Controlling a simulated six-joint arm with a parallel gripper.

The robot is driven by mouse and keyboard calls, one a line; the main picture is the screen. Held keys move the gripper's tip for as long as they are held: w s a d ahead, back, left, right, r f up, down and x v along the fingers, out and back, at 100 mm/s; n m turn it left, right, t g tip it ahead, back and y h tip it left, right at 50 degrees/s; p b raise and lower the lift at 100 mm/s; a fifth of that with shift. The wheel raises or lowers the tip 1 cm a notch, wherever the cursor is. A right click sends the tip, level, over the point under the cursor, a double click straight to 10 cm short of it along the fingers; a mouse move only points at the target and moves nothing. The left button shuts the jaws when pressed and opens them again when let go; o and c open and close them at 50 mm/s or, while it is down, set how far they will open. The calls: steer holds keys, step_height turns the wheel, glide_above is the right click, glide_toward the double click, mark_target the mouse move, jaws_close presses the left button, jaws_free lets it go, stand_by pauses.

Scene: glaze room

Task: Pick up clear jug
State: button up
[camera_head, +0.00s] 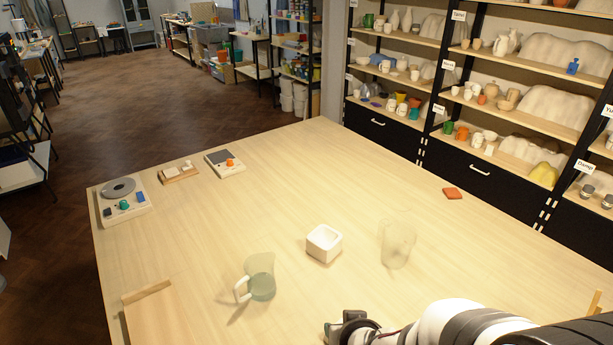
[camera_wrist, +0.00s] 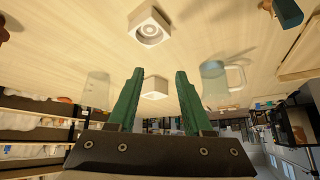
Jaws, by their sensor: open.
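The clear jug (camera_head: 262,278) stands upright on the table in the head view, with a pale handle on its left and a grey-green tinted body. In the wrist view, which looks upside down, the jug (camera_wrist: 213,84) is right of my green fingers, its handle on the right. My gripper (camera_head: 350,326) is at the bottom of the head view, right of and nearer than the jug. In the wrist view my gripper (camera_wrist: 158,71) is open, with nothing held between its fingers. The jug stands apart from it.
An orange tile (camera_head: 452,193) lies at the right. A wooden board (camera_head: 152,312) is at the left front.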

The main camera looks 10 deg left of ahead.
steer(key=w+a+f+n+t+y, duration=0.2)
steer(key=a+f+n+y, duration=0.15)
steer(key=a, duration=0.55)
steer(key=n+y, duration=0.4)
glide_toward(237, 296)
steer(key=x, duration=1)
steer(key=shift+w+a+f, duration=0.15)
steer(key=shift+w+a, duration=0.05)
steer(key=shift+w, duration=0.1)
jaws_close()
steer(key=shift+t, duration=0.3)
